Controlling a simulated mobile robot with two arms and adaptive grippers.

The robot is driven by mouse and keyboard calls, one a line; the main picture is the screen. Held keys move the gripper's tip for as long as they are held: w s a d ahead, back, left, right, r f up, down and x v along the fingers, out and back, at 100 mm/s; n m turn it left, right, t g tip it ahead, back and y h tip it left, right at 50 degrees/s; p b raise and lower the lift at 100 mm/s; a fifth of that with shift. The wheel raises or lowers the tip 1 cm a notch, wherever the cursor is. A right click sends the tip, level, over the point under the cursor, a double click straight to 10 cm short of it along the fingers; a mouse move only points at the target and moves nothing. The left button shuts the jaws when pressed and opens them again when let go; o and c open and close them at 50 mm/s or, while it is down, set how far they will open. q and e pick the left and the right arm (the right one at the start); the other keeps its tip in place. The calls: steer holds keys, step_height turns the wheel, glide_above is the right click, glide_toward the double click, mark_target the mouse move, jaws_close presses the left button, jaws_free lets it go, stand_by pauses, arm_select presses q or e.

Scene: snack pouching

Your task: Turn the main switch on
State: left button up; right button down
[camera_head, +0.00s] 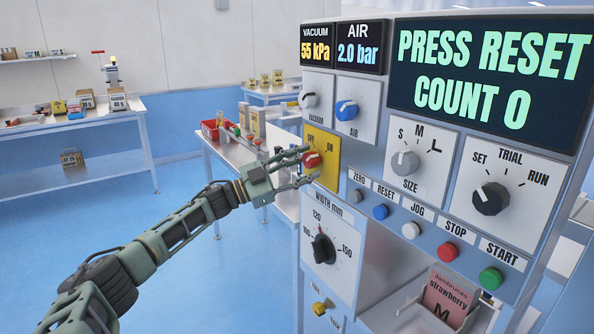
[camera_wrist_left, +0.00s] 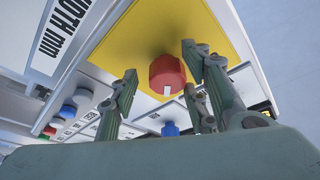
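The main switch is a red knob (camera_head: 312,160) on a yellow plate (camera_head: 323,144) marked OFF and ON, at the left edge of the panel. It also shows in the left wrist view as a faceted red knob (camera_wrist_left: 167,73) with a white mark. My left gripper (camera_head: 307,164) is at the knob, its fingers above and below it. In the left wrist view the fingers (camera_wrist_left: 159,68) stand apart on either side of the knob, with gaps visible, so it looks open. The knob's exact pointer direction is hard to read. My right gripper is not in view.
Close by are the vacuum knob (camera_head: 310,100), the blue air knob (camera_head: 347,110), the width knob (camera_head: 322,248) and a row of buttons including blue reset (camera_head: 381,212). The display (camera_head: 488,75) reads PRESS RESET, COUNT 0. A side table (camera_head: 225,150) with bins stands behind my left arm.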

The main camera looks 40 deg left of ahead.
arm_select(q)
steer(key=v, duration=1.2)
steer(key=shift+f, duration=0.1)
